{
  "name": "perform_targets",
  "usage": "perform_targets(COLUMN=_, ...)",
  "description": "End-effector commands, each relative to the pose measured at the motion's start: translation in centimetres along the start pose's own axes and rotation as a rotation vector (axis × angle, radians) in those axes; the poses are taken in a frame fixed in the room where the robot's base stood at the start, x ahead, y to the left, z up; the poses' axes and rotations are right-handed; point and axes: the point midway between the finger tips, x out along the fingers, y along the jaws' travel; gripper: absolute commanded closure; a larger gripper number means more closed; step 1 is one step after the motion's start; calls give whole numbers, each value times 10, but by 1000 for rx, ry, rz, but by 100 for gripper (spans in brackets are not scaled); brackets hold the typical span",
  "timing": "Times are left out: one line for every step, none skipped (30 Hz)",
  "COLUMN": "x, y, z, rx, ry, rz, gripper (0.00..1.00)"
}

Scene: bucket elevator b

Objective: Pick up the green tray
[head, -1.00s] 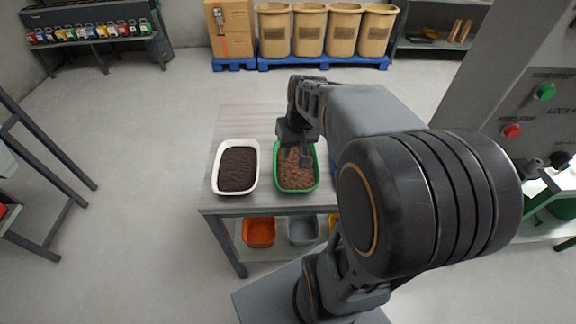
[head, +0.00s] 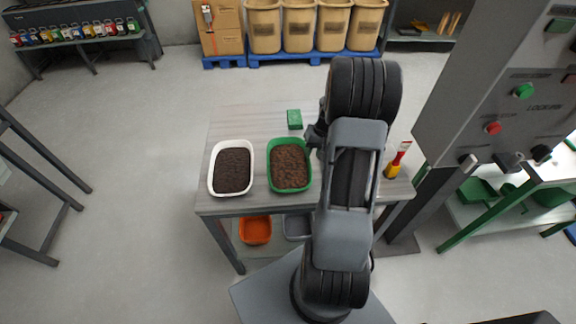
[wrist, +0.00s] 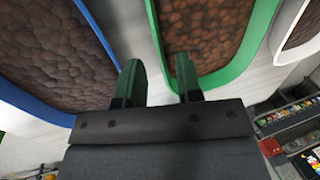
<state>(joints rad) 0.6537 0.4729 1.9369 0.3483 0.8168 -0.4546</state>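The green tray (head: 270,182), filled with brown granules, sits upright on the table, right of the white tray. In the wrist view the green tray (wrist: 232,72) is at upper centre. My gripper (wrist: 158,62) is open, with a gap between its two fingers. One finger is over the gap between the green tray and a blue tray; the other overlaps the green rim. I cannot tell whether either touches it. In the head view my gripper (head: 316,138) is at the green tray's right side, partly hidden by my arm.
The white tray (head: 214,184) with dark soil stands close on the left. The blue tray (wrist: 93,30) is on the other side, hidden in the head view. A green block (head: 294,119) lies behind, and a red-and-yellow tool (head: 396,162) is at right. A control panel (head: 500,100) stands right.

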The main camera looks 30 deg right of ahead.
Motion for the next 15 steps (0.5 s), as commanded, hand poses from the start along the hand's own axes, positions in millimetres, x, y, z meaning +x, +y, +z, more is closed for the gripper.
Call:
perform_targets(x=4, y=0, z=0, rx=0, ry=-1, rz=0, gripper=67)
perform_targets(x=5, y=0, z=0, rx=0, ry=0, rz=0, gripper=67)
perform_targets(x=6, y=0, z=0, rx=0, ry=0, rz=0, gripper=67)
perform_targets(x=7, y=0, z=0, rx=1, ry=0, rz=0, gripper=67)
perform_targets(x=8, y=0, z=0, rx=1, ry=0, rz=0, gripper=67)
perform_targets(x=11, y=0, z=0, rx=1, ry=-1, rz=0, gripper=67)
perform_targets(x=13, y=0, z=0, rx=2, ry=-2, rz=0, gripper=67)
perform_targets(x=16, y=-1, z=0, rx=1, ry=-3, rz=-1, gripper=67)
perform_targets(x=22, y=-1, z=0, rx=1, ry=-4, rz=0, gripper=67)
perform_targets(x=26, y=0, z=-1, rx=1, ry=-4, rz=0, gripper=67)
perform_targets(x=30, y=0, z=-1, rx=1, ry=-4, rz=-1, gripper=67)
perform_targets(x=36, y=0, z=-2, rx=2, ry=-4, rz=0, gripper=67)
perform_targets(x=40, y=0, z=-2, rx=2, ry=-4, rz=-1, gripper=67)
perform_targets(x=44, y=0, z=-2, rx=1, ry=-3, rz=0, gripper=67)
perform_targets(x=48, y=0, z=-2, rx=0, ry=-2, rz=0, gripper=67)
